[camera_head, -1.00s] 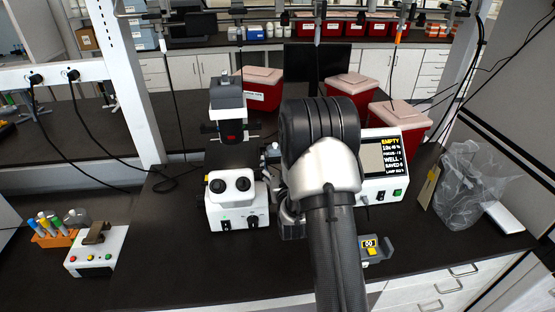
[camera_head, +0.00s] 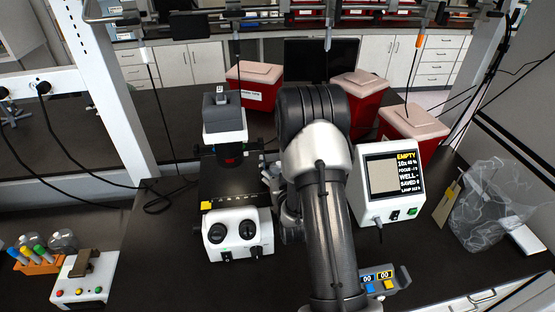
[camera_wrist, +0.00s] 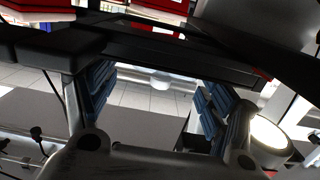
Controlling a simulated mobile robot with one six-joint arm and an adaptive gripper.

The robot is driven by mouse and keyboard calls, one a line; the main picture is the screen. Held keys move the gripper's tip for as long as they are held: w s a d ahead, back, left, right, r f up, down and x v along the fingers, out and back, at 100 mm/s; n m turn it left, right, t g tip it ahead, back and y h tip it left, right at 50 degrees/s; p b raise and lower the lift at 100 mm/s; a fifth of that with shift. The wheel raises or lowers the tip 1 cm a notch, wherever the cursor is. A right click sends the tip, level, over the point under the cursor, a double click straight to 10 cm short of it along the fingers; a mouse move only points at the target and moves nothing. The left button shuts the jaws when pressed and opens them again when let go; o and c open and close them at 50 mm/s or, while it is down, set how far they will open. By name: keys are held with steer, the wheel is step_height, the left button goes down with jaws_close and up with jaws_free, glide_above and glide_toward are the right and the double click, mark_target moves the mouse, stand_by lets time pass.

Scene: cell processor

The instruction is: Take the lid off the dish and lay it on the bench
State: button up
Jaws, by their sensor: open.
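No dish or lid can be made out for certain in the head view. My arm covers the middle of the bench (camera_head: 150,265) there and hides my gripper. In the wrist view, the blue-padded fingers of my gripper (camera_wrist: 155,98) are spread apart with nothing gripped. A small pale, translucent round piece (camera_wrist: 161,79) shows between them, beyond the fingers. I cannot tell whether it is the dish or its lid. A dark flat slab (camera_wrist: 170,47) crosses the view just above the fingers.
A microscope (camera_head: 238,232) with a dark stage (camera_head: 228,185) stands left of my arm. A screen unit (camera_head: 390,180) reading EMPTY is on the right. A small two-display device (camera_head: 378,284) is in front. Red bins (camera_head: 405,135) stand behind, a clear bag (camera_head: 485,205) at right.

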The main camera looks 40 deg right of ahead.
stand_by(0.3)
steer(key=c, duration=1.5)
